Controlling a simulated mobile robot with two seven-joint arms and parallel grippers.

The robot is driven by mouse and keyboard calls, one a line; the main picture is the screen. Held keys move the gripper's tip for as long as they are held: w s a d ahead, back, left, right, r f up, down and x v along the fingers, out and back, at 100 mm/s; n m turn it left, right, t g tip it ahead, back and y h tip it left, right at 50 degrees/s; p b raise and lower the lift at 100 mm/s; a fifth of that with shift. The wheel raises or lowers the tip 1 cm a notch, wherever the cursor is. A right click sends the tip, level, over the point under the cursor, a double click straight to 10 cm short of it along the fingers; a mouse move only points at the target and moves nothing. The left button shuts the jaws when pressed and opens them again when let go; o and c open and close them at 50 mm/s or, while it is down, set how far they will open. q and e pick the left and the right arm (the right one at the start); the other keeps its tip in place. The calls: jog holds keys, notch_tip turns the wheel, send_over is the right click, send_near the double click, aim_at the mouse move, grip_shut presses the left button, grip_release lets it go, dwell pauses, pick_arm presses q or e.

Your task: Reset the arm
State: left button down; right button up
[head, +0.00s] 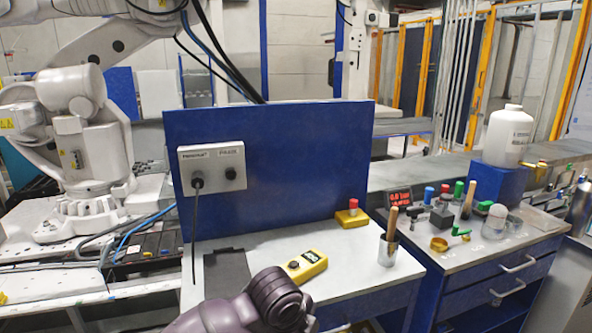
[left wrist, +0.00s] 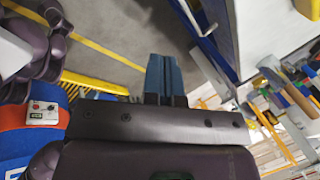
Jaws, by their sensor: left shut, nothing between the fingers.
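My left gripper (left wrist: 163,78) shows in the left wrist view. Its two blue-grey fingers are shut against each other with nothing between them, and they point away over the grey floor. A purple-grey arm link of mine (head: 245,308) rises at the bottom of the head view, in front of the white worktable (head: 365,262). No gripper shows in the head view. My right gripper is not seen in either view.
A blue panel (head: 300,150) rises behind. A tool-covered cabinet (head: 470,262) stands right. A white robot arm (head: 85,130) is at left.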

pick_arm(q)
jog(key=s+a+f+n+t+h, duration=0.1)
jog(key=s+a+f+n+t, duration=0.1)
jog(key=s+a+f+n, duration=0.35)
jog(key=s+a+f+n+t+h, duration=0.1)
jog(key=s+a+f+n+t, duration=0.1)
jog(key=a+f+n, duration=0.45)
jog(key=s+a+f+n+t+y, duration=0.1)
jog(key=s+a+f+n+y, duration=0.1)
jog(key=s+a+n, duration=0.3)
jog(key=s+a+f+n+t+y, duration=0.2)
jog(key=s+a+f+n, duration=0.3)
jog(key=s+a, duration=0.6)
jog(key=shift+s+n+t+y, duration=0.2)
jog(key=shift+n+t+y, duration=0.1)
jog(key=shift+n+y, duration=0.2)
jog(key=c, duration=1.8)
grip_release()
jog(key=shift+c, duration=0.2)
